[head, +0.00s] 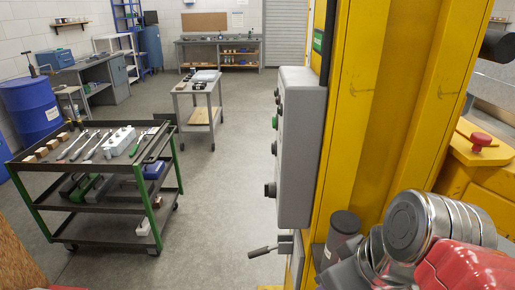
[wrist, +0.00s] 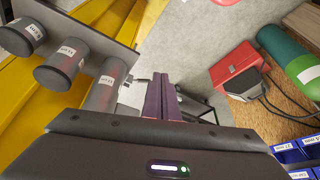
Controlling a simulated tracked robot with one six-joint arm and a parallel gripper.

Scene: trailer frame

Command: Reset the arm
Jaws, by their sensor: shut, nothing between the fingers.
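My gripper (wrist: 163,97) shows in the wrist view, with its two dark purple fingers together and nothing between them. It points past grey labelled cylinders and over grey floor. Part of my arm, silver and red, fills the lower right of the head view; I cannot make out the fingers there.
A yellow frame (head: 360,110) with a grey control box (head: 301,150) stands close to my arm. Labelled grey cylinders (wrist: 62,67) are left of my gripper. A red box (wrist: 238,65) and green cylinder (wrist: 290,60) lie right.

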